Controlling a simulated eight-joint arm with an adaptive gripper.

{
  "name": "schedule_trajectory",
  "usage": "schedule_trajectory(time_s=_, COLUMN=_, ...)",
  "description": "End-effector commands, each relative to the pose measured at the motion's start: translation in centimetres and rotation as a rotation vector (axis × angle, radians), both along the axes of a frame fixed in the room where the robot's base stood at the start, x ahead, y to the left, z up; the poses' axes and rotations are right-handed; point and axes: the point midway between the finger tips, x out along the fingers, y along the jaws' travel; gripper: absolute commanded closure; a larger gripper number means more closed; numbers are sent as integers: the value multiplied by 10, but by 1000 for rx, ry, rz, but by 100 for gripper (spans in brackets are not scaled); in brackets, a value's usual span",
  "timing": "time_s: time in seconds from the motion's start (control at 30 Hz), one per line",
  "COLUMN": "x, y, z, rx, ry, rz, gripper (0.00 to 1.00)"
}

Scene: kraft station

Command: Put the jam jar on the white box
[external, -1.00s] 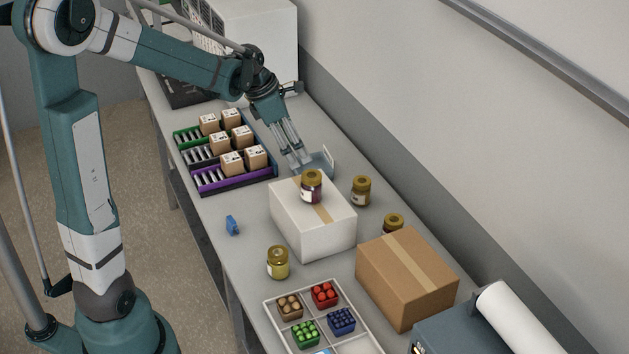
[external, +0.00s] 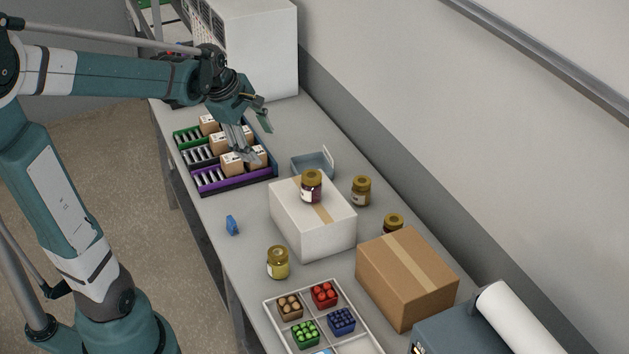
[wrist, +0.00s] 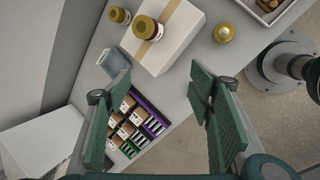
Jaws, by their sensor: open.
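A jam jar with a gold lid and dark red contents (external: 311,187) stands upright on top of the white box (external: 300,235). The jar also shows on the box in the wrist view (wrist: 147,28). My gripper (external: 246,155) is open and empty, above the rack of small cartons, apart from the jar and left of the white box. In the wrist view its two green finger pads (wrist: 165,100) are wide apart with nothing between them.
Other jars stand on the bench: one behind the box (external: 361,191), one partly hidden (external: 393,224) by the cardboard box (external: 408,280), and a yellowish one (external: 278,262) in front. A grey-blue tray (external: 313,163), the carton rack (external: 237,183) and a divided tray (external: 268,303) also stand there.

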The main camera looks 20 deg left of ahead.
Motion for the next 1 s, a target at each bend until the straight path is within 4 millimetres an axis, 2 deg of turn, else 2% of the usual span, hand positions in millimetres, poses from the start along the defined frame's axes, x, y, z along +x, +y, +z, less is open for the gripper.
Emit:
schedule_trajectory(time_s=0.43, x=-62, y=45, z=19, rx=275, ry=-188, rz=-429, gripper=47)
schedule_trajectory(time_s=1.0, x=-136, y=94, z=21, rx=683, ry=-343, rz=-979, gripper=47)
